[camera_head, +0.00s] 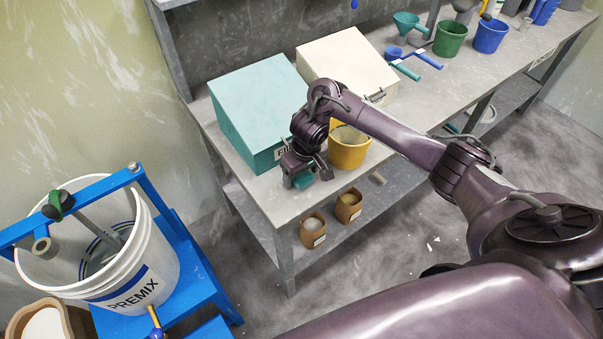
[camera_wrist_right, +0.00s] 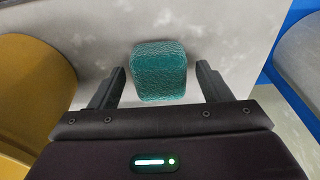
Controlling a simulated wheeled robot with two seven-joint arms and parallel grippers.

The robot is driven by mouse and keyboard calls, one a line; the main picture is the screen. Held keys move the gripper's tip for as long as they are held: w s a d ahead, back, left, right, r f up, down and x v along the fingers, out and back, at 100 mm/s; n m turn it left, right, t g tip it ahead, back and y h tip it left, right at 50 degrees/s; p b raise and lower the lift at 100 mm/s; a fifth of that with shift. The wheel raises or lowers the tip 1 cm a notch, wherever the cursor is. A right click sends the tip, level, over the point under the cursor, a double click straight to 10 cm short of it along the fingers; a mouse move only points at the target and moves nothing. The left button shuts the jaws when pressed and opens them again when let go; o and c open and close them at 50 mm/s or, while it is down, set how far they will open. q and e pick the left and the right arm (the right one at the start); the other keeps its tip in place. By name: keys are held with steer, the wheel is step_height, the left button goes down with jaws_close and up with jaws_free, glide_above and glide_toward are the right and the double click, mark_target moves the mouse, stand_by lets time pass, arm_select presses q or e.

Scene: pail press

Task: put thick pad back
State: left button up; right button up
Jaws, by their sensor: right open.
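A teal, rounded textured pad (camera_wrist_right: 160,72) shows in the right wrist view against the grey bench top. It also shows small in the head view (camera_head: 303,181), near the front left corner of the bench (camera_head: 278,205). My right gripper (camera_head: 304,174) is open above the pad. In the right wrist view the pad lies between the two fingers, with a gap on each side, so nothing is gripped. The gripper partly hides the pad in the head view. My left gripper is not in view.
A yellow pail (camera_head: 349,150) stands close beside my right gripper. A teal slant-top box (camera_head: 258,108) and a cream box (camera_head: 345,62) stand behind. Brown tubs (camera_head: 313,232) sit on the lower shelf. A white PREMIX pail (camera_head: 120,270) stands in a blue press frame (camera_head: 205,290) at left.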

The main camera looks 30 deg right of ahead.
mark_target(306, 178)
step_height(306, 178, up, 12)
steer(key=s+p, duration=0.1)
steer(key=p, duration=0.5)
steer(key=shift+s+d+f, duration=0.15)
steer(key=shift+s+f, duration=0.1)
steer(key=shift+s, duration=0.1)
